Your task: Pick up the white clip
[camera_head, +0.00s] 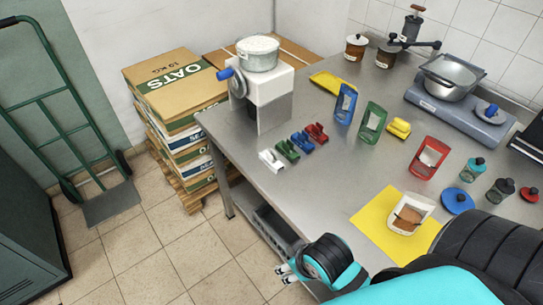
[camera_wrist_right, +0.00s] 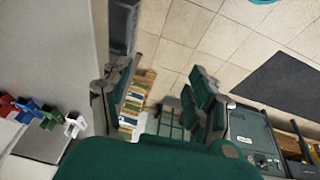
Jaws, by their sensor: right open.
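The white clip (camera_head: 271,161) lies on the grey metal table near its left edge, at the near end of a row with a green clip (camera_head: 288,149), a blue clip (camera_head: 303,142) and a red clip (camera_head: 317,132). In the right wrist view the white clip (camera_wrist_right: 74,126) is at the lower left, beside the fingers. My right gripper (camera_head: 286,272) is beyond the table's front edge, well apart from the clip. Its fingers are spread and empty, seen over the floor in the wrist view (camera_wrist_right: 160,97). My left gripper is not in view.
A white dispenser (camera_head: 275,82) with a pot stands behind the clips. Blue, green and red scoops, a yellow mat (camera_head: 372,218) and a scale (camera_head: 460,117) are to the right. Stacked oats boxes (camera_head: 170,88) stand left of the table. The table in front of the clips is bare.

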